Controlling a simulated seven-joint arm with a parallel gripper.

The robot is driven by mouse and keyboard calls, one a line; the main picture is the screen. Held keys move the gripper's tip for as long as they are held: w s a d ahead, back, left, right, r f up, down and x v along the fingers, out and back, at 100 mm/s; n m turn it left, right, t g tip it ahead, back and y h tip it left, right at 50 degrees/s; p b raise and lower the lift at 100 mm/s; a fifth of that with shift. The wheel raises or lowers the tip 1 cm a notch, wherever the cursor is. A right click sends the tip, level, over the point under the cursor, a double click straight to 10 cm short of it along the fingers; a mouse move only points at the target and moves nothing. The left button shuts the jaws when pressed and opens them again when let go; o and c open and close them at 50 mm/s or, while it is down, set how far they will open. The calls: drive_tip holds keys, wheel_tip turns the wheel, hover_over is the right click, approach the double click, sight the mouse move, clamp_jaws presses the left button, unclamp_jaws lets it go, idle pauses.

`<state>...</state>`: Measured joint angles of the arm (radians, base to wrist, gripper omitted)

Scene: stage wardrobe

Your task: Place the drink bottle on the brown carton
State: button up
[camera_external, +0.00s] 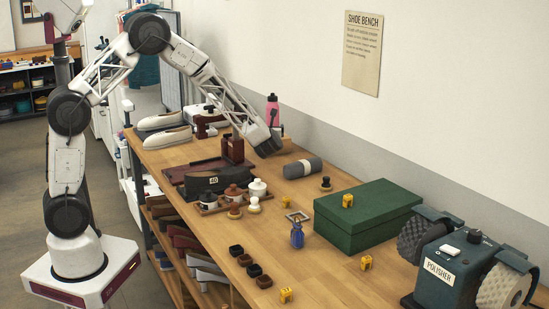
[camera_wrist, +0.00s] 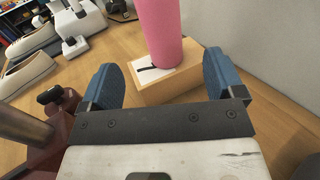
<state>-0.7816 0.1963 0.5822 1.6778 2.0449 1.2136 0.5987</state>
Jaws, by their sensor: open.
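The drink bottle (camera_external: 272,108) is pink with a dark cap and stands upright at the far wall side of the bench. In the wrist view the pink bottle (camera_wrist: 160,32) appears to rest on top of the brown carton (camera_wrist: 168,88), which has a white label with a dark mark. My gripper (camera_external: 268,145) is low over the bench in front of them and hides most of the carton in the external view. In the wrist view my gripper's blue fingers (camera_wrist: 162,66) are wide apart, one on each side, with nothing held between them.
White shoes (camera_external: 163,129) lie to the left. A dark red-brown stand (camera_external: 232,149) is close beside my gripper. A grey roll (camera_external: 302,168) and green box (camera_external: 367,215) lie to the right. The wall is close behind the bottle.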

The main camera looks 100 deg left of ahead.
drive_tip(key=s+d+r+n+h, duration=0.1)
drive_tip(key=d+r+n+h, duration=0.2)
drive_tip(key=d, duration=0.8)
drive_tip(key=s+d+r+n+h, duration=0.1)
drive_tip(key=d+r+n+h, duration=0.3)
drive_tip(key=d, duration=0.8)
drive_tip(key=s+d+r+n, duration=0.15)
drive_tip(key=d+r, duration=0.35)
drive_tip(key=d, duration=0.6)
drive_tip(key=s+d+n+t+h, duration=0.2)
drive_tip(key=s+d, duration=0.4)
drive_tip(key=d, duration=0.6)
drive_tip(key=s+d+n+t+h, duration=0.2)
drive_tip(key=s+d+h, duration=0.3)
drive_tip(key=d, duration=0.8)
drive_tip(key=s+d+r+n+t+h, duration=0.1)
drive_tip(key=s+d+n+t+h, duration=0.1)
drive_tip(key=s+d, duration=0.5)
drive_tip(key=d+n+h, duration=0.1)
drive_tip(key=d, duration=0.5)
drive_tip(key=shift+s+h, duration=0.15)
drive_tip(key=shift+h, duration=0.25)
